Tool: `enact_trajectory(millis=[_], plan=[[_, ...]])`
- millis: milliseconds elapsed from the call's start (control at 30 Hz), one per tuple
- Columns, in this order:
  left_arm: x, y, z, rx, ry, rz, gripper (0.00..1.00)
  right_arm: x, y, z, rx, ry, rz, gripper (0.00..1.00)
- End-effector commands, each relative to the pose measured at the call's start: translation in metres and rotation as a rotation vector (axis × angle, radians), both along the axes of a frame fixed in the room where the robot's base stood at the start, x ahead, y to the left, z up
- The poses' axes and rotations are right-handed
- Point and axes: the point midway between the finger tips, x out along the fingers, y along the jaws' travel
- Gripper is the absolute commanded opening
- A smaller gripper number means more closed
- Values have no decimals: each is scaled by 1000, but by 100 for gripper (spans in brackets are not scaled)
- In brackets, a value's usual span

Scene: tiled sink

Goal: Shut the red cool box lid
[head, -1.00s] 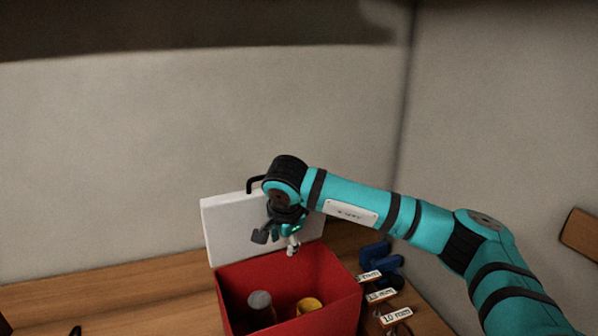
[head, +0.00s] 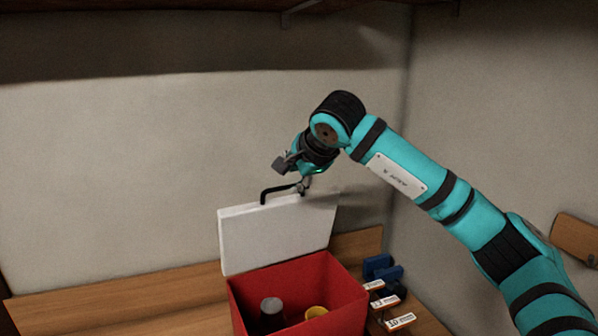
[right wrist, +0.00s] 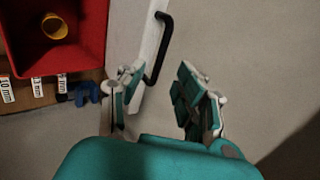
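The red cool box (head: 345,290) stands on the wooden counter with its white lid (head: 270,238) raised, nearly upright at the back. A black handle (head: 264,194) sticks up from the lid's top edge. My right gripper (head: 304,186) is at the lid's top edge, by the right end of the handle. In the right wrist view, its two fingers (right wrist: 162,82) are spread with nothing gripped. One finger is close to the lid's edge (right wrist: 148,45) and the handle (right wrist: 167,45); I cannot tell if they touch. My left gripper is out of view.
A grey-topped container (head: 271,306) and a yellow cup (head: 316,312) stand inside the box. Blue items (head: 381,268) and white size labels (head: 400,322) lie on the counter right of it. Walls stand close behind and to the right. A shelf overhangs above.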

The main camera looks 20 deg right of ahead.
Motion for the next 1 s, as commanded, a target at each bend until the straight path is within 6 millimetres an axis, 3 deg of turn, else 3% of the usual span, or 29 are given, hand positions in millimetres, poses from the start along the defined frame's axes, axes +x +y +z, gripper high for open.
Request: enact_trajectory(millis=[500,1000], plan=[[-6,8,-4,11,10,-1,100,43,6,-42,-1,2,1,35],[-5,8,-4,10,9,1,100,54,7,-52,-1,1,1,35]])
